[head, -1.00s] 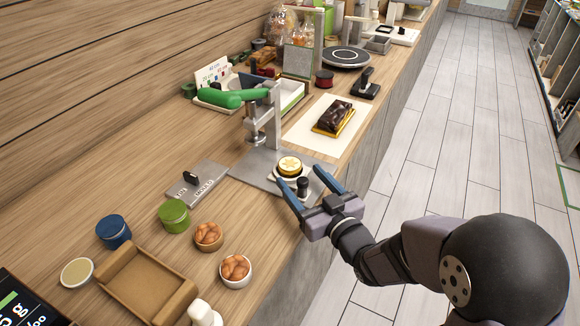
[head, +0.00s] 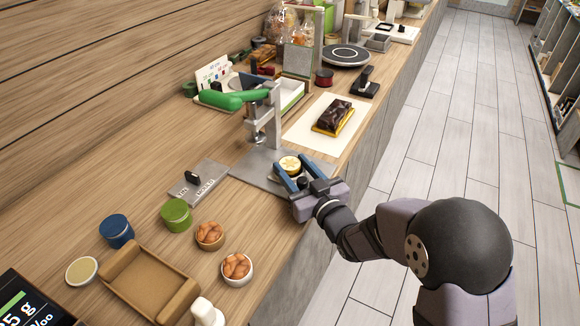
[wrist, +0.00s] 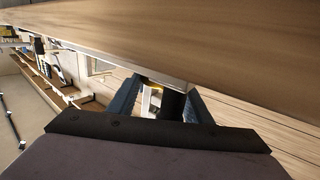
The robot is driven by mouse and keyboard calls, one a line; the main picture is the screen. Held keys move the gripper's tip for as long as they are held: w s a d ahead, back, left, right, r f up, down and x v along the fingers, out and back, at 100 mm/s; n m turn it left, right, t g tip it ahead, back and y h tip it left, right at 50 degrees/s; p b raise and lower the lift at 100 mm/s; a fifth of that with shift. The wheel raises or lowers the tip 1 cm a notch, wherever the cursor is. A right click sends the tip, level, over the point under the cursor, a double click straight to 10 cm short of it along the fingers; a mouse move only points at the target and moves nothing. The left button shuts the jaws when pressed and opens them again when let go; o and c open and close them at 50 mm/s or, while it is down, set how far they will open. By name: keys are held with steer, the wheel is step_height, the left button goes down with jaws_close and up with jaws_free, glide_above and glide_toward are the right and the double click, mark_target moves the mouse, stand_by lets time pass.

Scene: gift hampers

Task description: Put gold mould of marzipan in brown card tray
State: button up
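The gold mould of marzipan (head: 289,164) is a small round gold-rimmed piece with a pale yellow top and dark pattern. It stands on the grey base of the hand press. My gripper (head: 291,162) is low over that base, its blue fingers apart at the near side of the mould; I cannot tell whether they touch it. In the wrist view a dark upright knob (wrist: 173,102) stands between the fingers (wrist: 160,100), with a bit of yellow behind it. The brown card tray (head: 148,284) lies at the lower left and looks empty.
The green-handled press (head: 262,120) stands just behind the mould. A chocolate-topped loaf (head: 334,117) lies on a white board beyond. Two nut bowls (head: 237,268), a green tin (head: 176,214) and a blue tin (head: 116,231) stand near the tray. The counter edge is close on the right.

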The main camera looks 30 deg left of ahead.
steer(key=shift+c, duration=0.8)
steer(key=shift+r, duration=0.1)
steer(key=shift+r, duration=5.05)
step_height(320, 180, up, 7)
glide_above(293, 168)
steer(key=s, duration=0.1)
steer(key=s+d+r, duration=0.2)
steer(key=d+r, duration=0.1)
steer(key=d, duration=0.1)
steer(key=w+d+f+m+t+h+p, duration=0.3)
steer(key=d+f+m+h, duration=0.15)
steer(key=d+f, duration=0.65)
steer(key=w+d+f+m+t+h+p, duration=0.4)
steer(key=d+f, duration=0.4)
steer(key=d, duration=0.6)
steer(key=s+d+f+m+h+p, duration=0.1)
steer(key=d+f+h+p, duration=0.1)
steer(key=d, duration=0.5)
steer(key=s+d+f+m+h+p, duration=0.1)
steer(key=d+h, duration=0.3)
steer(key=d, duration=0.4)
steer(key=shift+f+m+t+p, duration=0.3)
steer(key=shift+f+m+p, duration=0.1)
steer(key=shift+f, duration=0.45)
steer(key=shift+a, duration=0.1)
